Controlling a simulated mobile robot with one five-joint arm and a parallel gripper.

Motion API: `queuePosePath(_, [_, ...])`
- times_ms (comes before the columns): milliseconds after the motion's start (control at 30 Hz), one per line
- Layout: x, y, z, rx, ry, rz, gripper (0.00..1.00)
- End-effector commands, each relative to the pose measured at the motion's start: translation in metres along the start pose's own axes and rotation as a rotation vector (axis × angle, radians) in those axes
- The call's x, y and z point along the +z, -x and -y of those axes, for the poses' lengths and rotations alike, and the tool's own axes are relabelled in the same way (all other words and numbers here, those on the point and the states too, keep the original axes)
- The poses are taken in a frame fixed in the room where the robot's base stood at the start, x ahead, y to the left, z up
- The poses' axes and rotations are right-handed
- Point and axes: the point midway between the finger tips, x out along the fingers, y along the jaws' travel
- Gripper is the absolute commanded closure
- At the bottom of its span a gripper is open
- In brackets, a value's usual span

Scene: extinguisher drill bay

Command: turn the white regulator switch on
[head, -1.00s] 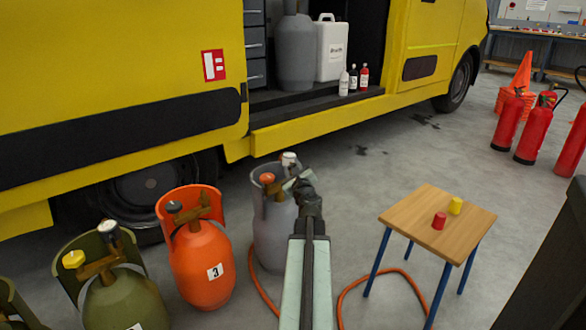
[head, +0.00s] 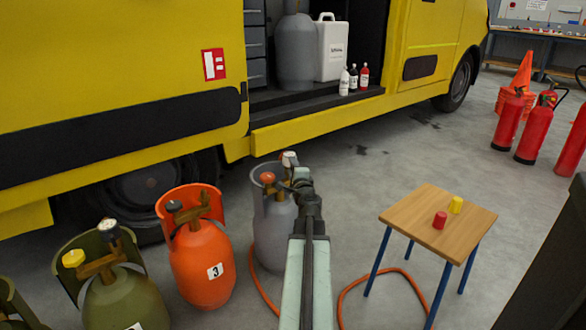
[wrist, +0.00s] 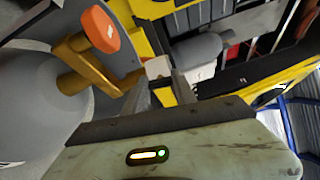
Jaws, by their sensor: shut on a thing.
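The white regulator switch (head: 289,157) sits on top of the valve of the grey gas cylinder (head: 272,238), beside an orange-red knob (head: 267,177). In the wrist view the switch is a small pale block (wrist: 157,68) at the end of the brass fitting, with the orange knob (wrist: 100,30) to its left. My gripper (head: 300,175) is at the valve top, shut on the switch. Its jaws partly hide the switch, and its exact on or off position cannot be read.
An orange cylinder (head: 200,265) and an olive cylinder (head: 125,300) stand to the left. A small wooden table (head: 420,225) with a red and a yellow cap stands right. An orange hose lies on the floor. The yellow truck (head: 320,128) is behind.

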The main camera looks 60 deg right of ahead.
Motion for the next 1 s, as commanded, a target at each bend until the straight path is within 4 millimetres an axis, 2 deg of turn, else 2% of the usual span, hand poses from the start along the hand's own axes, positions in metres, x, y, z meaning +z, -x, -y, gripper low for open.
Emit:
queuePosePath(333, [-0.0011,0.0,-0.0006,0.0,0.132,-0.003,1.0])
queuePosePath(867, [-0.001,-0.0002,-0.0006,0.0,0.155,-0.003,1.0])
queuePosePath(900, [-0.001,-0.0002,-0.0006,0.0,0.155,-0.003,0.62])
queuePosePath(967, [-0.0008,-0.0002,-0.0006,0.0,0.154,-0.003,0.46])
queuePosePath(1000, [-0.0006,-0.0002,-0.0006,0.0,0.154,-0.002,0.45])
